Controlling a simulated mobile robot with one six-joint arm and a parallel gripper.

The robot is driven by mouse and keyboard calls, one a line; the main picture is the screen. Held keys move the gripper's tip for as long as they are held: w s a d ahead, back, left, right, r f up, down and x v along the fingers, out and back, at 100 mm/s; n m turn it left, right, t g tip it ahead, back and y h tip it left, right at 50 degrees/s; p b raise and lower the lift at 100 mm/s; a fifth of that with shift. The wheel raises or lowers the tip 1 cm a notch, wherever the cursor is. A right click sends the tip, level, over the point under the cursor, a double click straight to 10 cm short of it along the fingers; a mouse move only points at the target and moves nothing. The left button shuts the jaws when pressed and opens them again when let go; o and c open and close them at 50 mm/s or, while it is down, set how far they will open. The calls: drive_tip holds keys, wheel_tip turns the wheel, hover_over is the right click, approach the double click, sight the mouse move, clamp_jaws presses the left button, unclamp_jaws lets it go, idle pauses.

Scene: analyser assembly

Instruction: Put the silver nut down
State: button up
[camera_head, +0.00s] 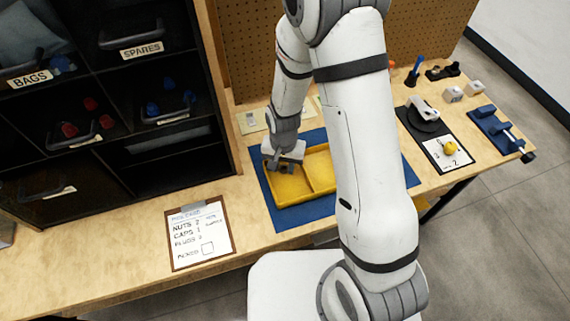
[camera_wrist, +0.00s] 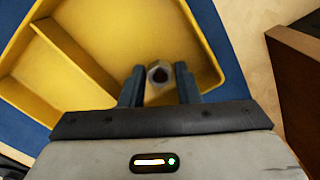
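The silver nut (camera_wrist: 159,74) shows in the wrist view as a small hexagonal piece with a dark hole. It sits between the two fingers of my gripper (camera_wrist: 160,90) and fills the gap between them. My gripper is over one compartment of the yellow tray (camera_wrist: 218,68). Whether the nut touches the tray floor cannot be told. In the head view my gripper (camera_head: 286,167) is at the left compartment of the tray (camera_head: 297,198), and the nut is hidden there.
The tray lies on a blue mat (camera_head: 292,226) on the wooden bench. A clipboard (camera_head: 199,236) lies at the front left, beside black shelving (camera_head: 207,178).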

sight(284, 168)
drive_tip(key=shift+o, duration=1.4)
drive_tip(key=shift+r, duration=0.1)
wheel_tip(284, 168, up, 12)
drive_tip(key=r, duration=0.1)
drive_tip(key=s+d+r+n+t, duration=0.2)
drive_tip(key=s+d+r+t, duration=0.1)
drive_tip(key=s+d+r, duration=1)
wheel_tip(284, 168, up, 2)
drive_tip(key=shift+s+r+n, duration=0.15)
drive_tip(key=shift+r+n, duration=0.1)
drive_tip(key=shift+n, duration=0.15)
drive_tip(key=shift+d, duration=0.1)
drive_tip(key=shift+c, duration=1.1)
